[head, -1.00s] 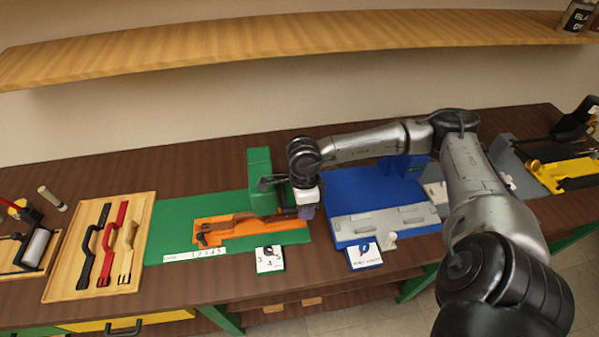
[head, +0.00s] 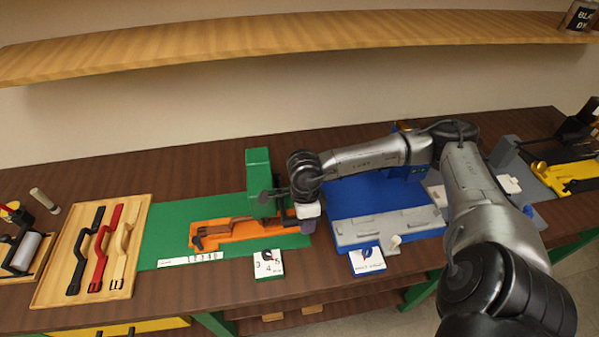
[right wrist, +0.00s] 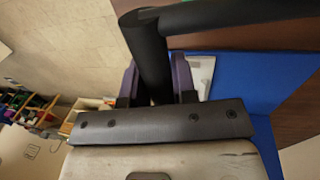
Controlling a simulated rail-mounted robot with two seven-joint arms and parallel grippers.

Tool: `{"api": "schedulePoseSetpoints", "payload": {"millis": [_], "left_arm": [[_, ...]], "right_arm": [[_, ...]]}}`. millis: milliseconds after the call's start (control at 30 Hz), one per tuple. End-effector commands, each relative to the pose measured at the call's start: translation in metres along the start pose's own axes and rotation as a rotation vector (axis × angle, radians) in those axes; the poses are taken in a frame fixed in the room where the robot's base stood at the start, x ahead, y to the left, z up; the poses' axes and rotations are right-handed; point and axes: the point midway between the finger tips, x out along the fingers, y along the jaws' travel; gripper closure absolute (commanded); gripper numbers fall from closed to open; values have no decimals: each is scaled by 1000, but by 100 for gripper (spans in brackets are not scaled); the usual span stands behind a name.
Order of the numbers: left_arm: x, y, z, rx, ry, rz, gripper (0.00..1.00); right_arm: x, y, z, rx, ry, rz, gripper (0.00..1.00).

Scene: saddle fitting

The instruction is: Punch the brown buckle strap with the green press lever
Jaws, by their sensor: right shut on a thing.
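The green press (head: 258,165) stands at the back of a green mat (head: 170,225). An orange fixture (head: 265,233) lies in front of it, holding the brown buckle strap (head: 222,231); the strap's right part runs below the press and is partly hidden. My right gripper (head: 304,224) is just right of the press. In the right wrist view its purple fingers (right wrist: 155,85) are shut around a black round bar, the press lever (right wrist: 147,50). The lever also shows in the head view (head: 268,196), low against the press. My left gripper is not in view.
A wooden tray (head: 60,278) with black, red and tan straps lies to the left. A blue station (head: 350,195) with a grey block (head: 385,226) stands close to the right of my gripper. A shelf (head: 300,45) spans the wall above.

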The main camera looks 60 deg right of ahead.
Motion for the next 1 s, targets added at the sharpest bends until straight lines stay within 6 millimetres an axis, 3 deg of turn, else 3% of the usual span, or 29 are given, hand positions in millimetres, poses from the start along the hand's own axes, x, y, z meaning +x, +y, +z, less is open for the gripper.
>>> {"api": "schedulePoseSetpoints", "payload": {"millis": [33, 1000], "left_arm": [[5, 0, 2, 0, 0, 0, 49], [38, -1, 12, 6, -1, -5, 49]], "right_arm": [[8, 2, -1, -2, 4, 7, 88], [44, -4, 0, 0, 3, 5, 88]]}}
